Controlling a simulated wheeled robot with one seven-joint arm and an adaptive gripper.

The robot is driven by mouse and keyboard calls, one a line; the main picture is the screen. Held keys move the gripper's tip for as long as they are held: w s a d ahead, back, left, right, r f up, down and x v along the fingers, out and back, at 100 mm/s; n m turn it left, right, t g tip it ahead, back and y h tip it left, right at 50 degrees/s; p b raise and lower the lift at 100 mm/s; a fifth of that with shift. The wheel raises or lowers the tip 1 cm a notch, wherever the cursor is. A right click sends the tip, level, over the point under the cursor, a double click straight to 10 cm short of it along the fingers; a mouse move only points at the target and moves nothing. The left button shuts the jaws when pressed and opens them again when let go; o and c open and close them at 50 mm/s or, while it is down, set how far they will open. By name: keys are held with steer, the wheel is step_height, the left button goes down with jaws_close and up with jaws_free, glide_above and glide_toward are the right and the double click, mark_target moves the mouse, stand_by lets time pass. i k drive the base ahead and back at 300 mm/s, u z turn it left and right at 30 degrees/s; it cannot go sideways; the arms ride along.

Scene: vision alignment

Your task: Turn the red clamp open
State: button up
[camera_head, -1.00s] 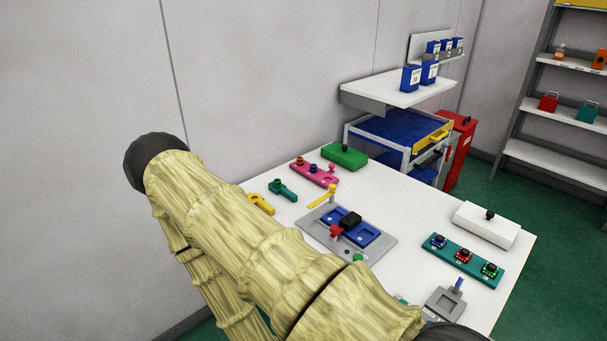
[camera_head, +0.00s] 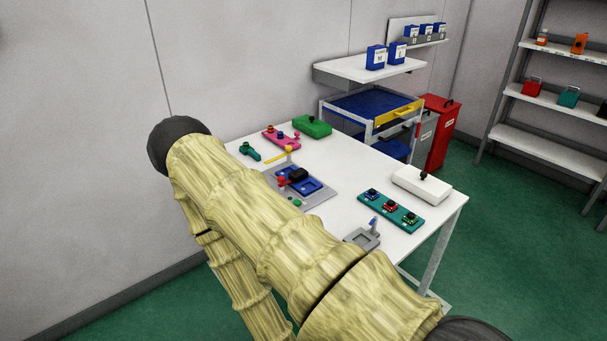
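The red clamp (camera_head: 282,181) is a small red part on the grey fixture plate (camera_head: 318,199) on the white table. It sits at the left side of a blue block (camera_head: 312,185) that has a black piece (camera_head: 298,174) on it. A yellow lever (camera_head: 281,157) stands at the plate's far left edge. The clamp is small in view, so its exact turn is hard to tell. My arm, in a pale yellow cover, crosses the foreground in front of the table's near left side. My gripper does not show.
The white table holds a teal board with knobs (camera_head: 391,211), a white box (camera_head: 422,185), a grey holder (camera_head: 362,239), a green box (camera_head: 312,126) and a pink board (camera_head: 281,138). A cart (camera_head: 372,106) and red cabinet (camera_head: 437,134) stand behind. Green floor is clear at right.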

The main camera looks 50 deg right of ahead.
mark_target(281, 180)
steer(key=k, duration=0.2)
steer(key=z, duration=0.75)
